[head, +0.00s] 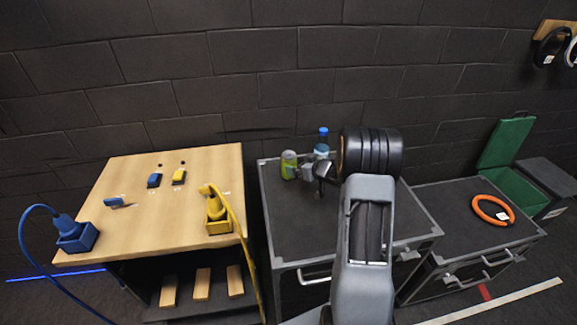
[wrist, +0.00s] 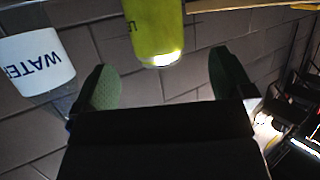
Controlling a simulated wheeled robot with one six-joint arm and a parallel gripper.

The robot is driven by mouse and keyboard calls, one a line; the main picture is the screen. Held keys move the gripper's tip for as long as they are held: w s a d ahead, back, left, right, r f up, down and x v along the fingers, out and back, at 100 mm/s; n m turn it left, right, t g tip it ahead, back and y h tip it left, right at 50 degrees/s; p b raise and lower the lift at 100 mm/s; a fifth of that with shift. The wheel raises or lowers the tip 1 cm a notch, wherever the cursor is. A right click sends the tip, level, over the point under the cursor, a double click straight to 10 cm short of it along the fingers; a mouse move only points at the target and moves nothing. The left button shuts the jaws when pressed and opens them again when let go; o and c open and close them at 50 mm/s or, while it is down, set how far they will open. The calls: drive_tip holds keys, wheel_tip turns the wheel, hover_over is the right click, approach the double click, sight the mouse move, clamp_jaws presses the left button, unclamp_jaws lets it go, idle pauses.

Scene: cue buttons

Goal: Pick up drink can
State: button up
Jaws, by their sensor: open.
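The drink can (head: 289,164) is yellow-green and stands on the dark cabinet at the back, left of a water bottle. In the wrist view the can (wrist: 154,30) shows at the top, ahead of and between my two fingers, with a gap to each side. My gripper (wrist: 164,80) is open and empty. In the head view my gripper (head: 308,171) is close to the can's right side, and my arm hides part of it. Whether the fingers overlap the can in depth, I cannot tell.
The water bottle (head: 322,142) with a blue cap stands just right of the can; its white label (wrist: 36,62) shows in the wrist view. A wooden table (head: 150,215) with blue and yellow plugs is at left. An orange ring (head: 493,209) lies on the right cabinet.

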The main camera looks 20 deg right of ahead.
sight(289, 161)
drive_tip(key=shift+p+x, duration=1)
drive_tip(key=shift+x, duration=2.65)
drive_tip(key=shift+d, duration=0.2)
drive_tip(key=c, duration=1)
